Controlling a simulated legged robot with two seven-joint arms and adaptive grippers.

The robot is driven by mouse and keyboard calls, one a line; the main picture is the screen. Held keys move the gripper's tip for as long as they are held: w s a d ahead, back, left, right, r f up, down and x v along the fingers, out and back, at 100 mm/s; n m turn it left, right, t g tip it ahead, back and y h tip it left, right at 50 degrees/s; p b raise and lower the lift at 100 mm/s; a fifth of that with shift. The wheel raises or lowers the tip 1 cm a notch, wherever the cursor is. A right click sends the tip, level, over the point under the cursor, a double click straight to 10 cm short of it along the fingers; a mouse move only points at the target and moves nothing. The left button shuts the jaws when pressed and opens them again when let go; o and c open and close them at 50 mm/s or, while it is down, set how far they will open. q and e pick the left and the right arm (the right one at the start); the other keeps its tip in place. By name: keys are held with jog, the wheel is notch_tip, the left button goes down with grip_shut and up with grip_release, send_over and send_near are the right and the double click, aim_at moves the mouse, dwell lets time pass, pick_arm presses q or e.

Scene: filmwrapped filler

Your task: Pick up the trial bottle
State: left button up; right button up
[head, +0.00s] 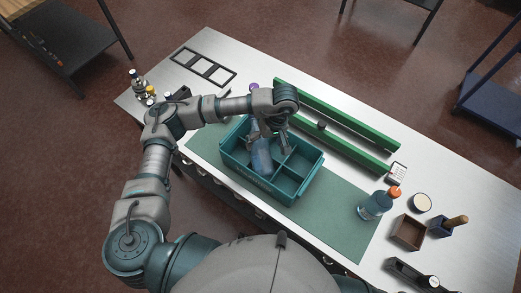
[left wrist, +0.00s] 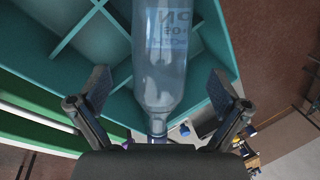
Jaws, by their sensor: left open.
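A translucent blue bottle (head: 262,157) with a printed label stands in a compartment of the teal divided crate (head: 252,183). It also shows in the left wrist view (left wrist: 166,75), its neck toward my gripper. My left gripper (head: 273,130) is over the crate at the bottle's upper part. In the left wrist view its open fingers (left wrist: 160,97) lie on either side of the bottle's neck and shoulder, with gaps on both sides. Which is the trial bottle I cannot tell. My right gripper is not in view.
Green rails (head: 340,120) lie behind the crate. A green mat (head: 335,215) lies under it, with bare room to its right. A brown box (head: 408,232), a round tub (head: 421,203) and a calculator-like device (head: 397,173) are at the right. A black frame (head: 204,68) lies far left.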

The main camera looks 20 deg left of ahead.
aim_at(263, 146)
pick_arm(q)
jog(key=p+x, duration=0.1)
jog(key=x, duration=0.3)
jog(key=shift+a+f, duration=0.1)
jog(key=shift+f, duration=0.55)
jog(key=c, duration=1.8)
jog(key=shift+c, duration=0.2)
jog(key=shift+r, duration=0.1)
